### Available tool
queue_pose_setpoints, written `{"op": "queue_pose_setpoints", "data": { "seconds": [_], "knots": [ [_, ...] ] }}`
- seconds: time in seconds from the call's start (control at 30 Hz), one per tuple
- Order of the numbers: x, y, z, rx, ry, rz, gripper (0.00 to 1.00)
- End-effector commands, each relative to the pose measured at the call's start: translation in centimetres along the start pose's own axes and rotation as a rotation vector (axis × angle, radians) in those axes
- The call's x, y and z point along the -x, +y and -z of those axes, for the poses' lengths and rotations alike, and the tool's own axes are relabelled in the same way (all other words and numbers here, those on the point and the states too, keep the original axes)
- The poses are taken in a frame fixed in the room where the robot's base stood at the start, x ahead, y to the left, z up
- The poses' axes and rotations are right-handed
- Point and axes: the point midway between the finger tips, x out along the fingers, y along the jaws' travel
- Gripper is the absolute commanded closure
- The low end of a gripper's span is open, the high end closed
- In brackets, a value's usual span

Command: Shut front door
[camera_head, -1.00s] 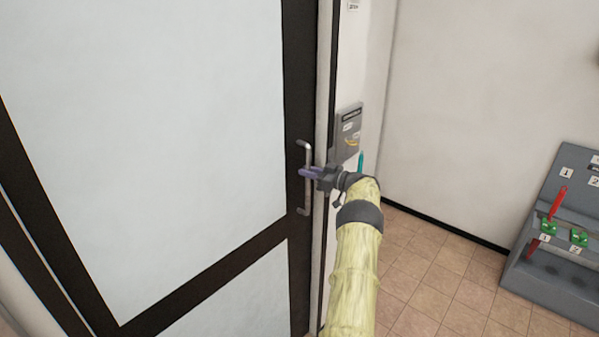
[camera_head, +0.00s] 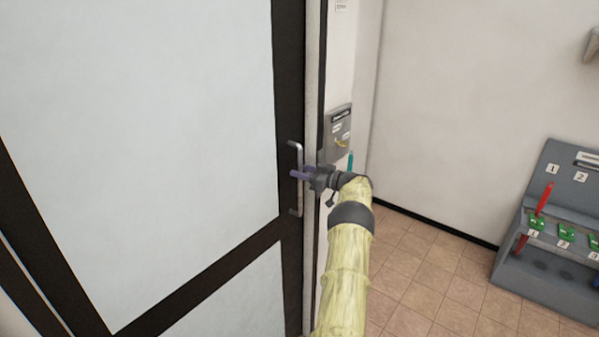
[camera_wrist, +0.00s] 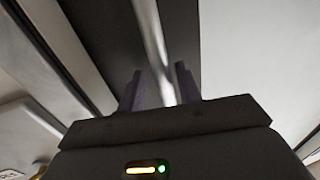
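The front door (camera_head: 140,130) has a dark frame and pale panels and fills the left of the head view. Its metal bar handle (camera_head: 299,205) stands upright near the door's right edge. My gripper (camera_head: 298,174) is at the middle of this handle, its purple fingers reaching across it. In the wrist view the bar (camera_wrist: 150,30) runs between the two fingers of my gripper (camera_wrist: 158,88). The fingers are spread apart, with a gap beside the bar, so they look open around it. The door's far edge and latch are hidden.
A grey wall box (camera_head: 340,132) is just right of the door edge, behind my gripper. A grey stand (camera_head: 545,270) with a red stick and green pieces stands at the right. The tiled floor (camera_head: 425,265) between is clear.

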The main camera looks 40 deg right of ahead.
Motion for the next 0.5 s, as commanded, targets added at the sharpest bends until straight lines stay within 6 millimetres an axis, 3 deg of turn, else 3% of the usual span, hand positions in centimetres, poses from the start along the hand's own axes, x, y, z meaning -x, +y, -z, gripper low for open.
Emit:
{"op": "queue_pose_setpoints", "data": {
  "seconds": [0.17,0.5],
  "knots": [
    [2.0,0.0,-0.3,-0.001,-0.001,-0.001,0.65],
    [8.5,0.0,-0.2,0.002,-0.001,0.001,0.65]
  ]
}}
